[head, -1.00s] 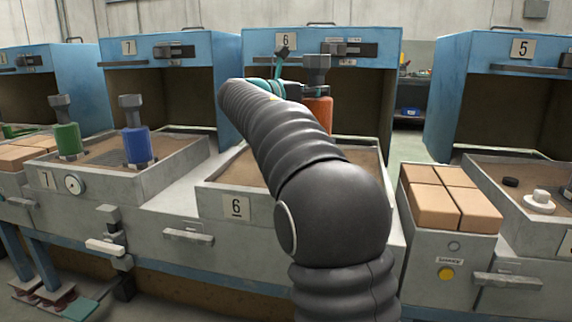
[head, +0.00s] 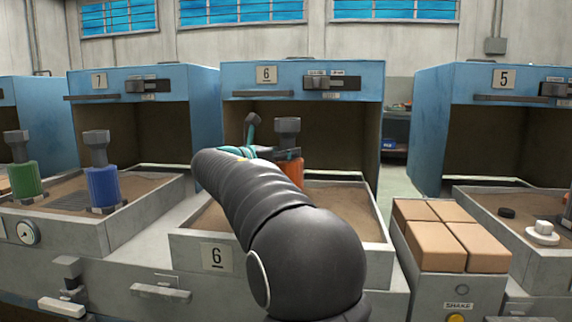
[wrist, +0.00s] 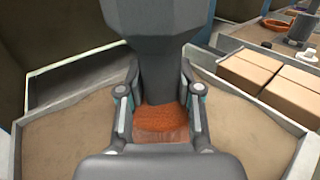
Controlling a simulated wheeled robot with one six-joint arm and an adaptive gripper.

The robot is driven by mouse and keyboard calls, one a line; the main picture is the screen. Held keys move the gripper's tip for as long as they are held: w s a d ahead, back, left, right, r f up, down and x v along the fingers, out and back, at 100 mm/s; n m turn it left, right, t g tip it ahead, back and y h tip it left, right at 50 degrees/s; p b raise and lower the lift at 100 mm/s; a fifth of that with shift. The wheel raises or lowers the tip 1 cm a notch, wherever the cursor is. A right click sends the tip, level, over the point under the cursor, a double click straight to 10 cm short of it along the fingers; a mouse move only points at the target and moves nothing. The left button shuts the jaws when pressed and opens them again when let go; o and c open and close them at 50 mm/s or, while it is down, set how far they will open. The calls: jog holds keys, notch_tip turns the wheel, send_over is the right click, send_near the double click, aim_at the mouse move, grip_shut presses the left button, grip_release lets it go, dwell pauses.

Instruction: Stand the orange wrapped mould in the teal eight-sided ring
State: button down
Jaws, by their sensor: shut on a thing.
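The orange wrapped mould (head: 293,171) stands upright over sand tray 6, its grey top (head: 287,128) rising above my gripper. My arm hides its lower part in the head view. In the wrist view the grey top fills the upper middle, and the orange wrap (wrist: 161,117) shows between the fingers. My gripper (wrist: 158,97) is shut on the mould from both sides. I cannot tell whether the mould's foot touches the sand. I cannot make out the teal eight-sided ring in either current view.
Sand tray 6 (head: 352,207) has bare sand right of the mould. Tan blocks (head: 447,243) lie to its right. A green mould (head: 26,181) and a blue mould (head: 102,187) stand at left. A blue hood (head: 303,77) overhangs behind tray 6.

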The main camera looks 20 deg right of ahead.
jog(key=shift+f, duration=1.3)
jog(key=c, duration=0.8)
grip_release()
jog(key=shift+o, duration=0.2)
jog(key=shift+a+r, duration=0.15)
jog(key=shift+r, duration=0.2)
jog(key=v, duration=1.1)
jog(key=shift+s+a+p, duration=0.2)
jog(key=shift+a+p, duration=0.1)
jog(key=shift+p, duration=0.1)
